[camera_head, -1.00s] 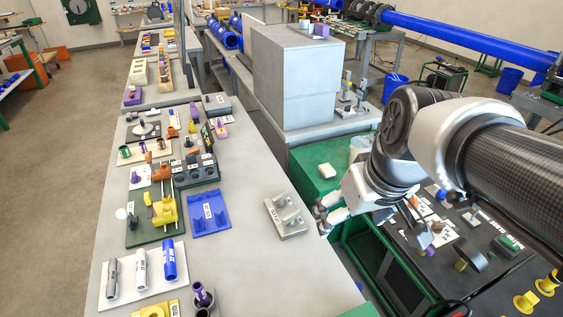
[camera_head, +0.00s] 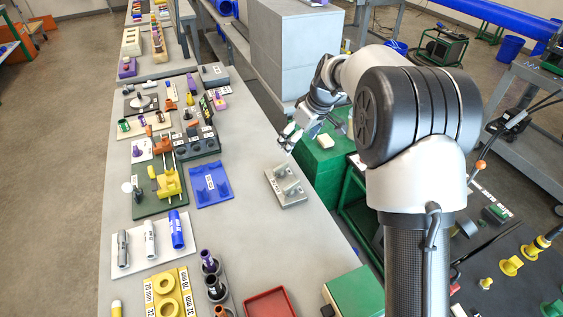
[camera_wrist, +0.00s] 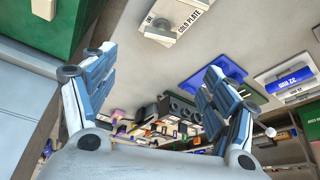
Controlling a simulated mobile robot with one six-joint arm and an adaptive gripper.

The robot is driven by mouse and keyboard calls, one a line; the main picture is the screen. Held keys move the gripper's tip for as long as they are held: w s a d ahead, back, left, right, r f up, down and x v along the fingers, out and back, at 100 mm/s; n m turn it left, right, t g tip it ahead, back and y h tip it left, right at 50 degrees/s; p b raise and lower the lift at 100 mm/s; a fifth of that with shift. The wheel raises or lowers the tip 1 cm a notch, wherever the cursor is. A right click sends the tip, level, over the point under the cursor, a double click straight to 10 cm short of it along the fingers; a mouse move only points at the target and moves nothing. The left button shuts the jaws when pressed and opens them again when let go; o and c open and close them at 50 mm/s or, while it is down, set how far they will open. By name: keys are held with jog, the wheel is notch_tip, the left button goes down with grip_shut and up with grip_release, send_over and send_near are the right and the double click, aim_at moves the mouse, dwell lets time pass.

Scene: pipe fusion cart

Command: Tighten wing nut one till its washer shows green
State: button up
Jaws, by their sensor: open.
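I cannot pick out a wing nut or its washer for sure in either view. A yellow clamp-like fixture (camera_head: 168,183) stands on a dark green base (camera_head: 150,203) on the left of the bench; its small fittings are too small to read. My gripper (camera_head: 290,137) is open and empty, over the bench's right edge, behind the grey cold plate block (camera_head: 287,187) and well to the right of the yellow fixture. In the wrist view my gripper's two fingers (camera_wrist: 158,92) are wide apart with nothing between them. The labelled cold plate (camera_wrist: 168,22) shows at the top there.
A blue cradle (camera_head: 212,186) lies between the fixture and the cold plate. A black socket block (camera_head: 198,146) stands behind it. A white tray with pipe pieces (camera_head: 150,262) is in front. A green box (camera_head: 325,160) adjoins the bench's right edge.

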aim_at(281, 166)
jog(key=b+x, duration=0.4)
jog(key=x, duration=1.3)
jog(key=shift+s+f, duration=0.1)
jog(key=shift+s, duration=0.05)
jog(key=shift+c, duration=0.2)
jog(key=c, duration=1)
jog(key=m+h+p, duration=0.1)
jog(key=m+p, duration=0.2)
jog(key=m, duration=0.1)
jog(key=shift+s+a+t, duration=0.1)
jog(key=shift+t, duration=0.2)
jog(key=shift+m+h+p, duration=0.45)
jog(key=shift+m+h, duration=0.05)
jog(key=shift+m, duration=0.3)
jog(key=o, duration=1)
jog(key=shift+o, duration=0.2)
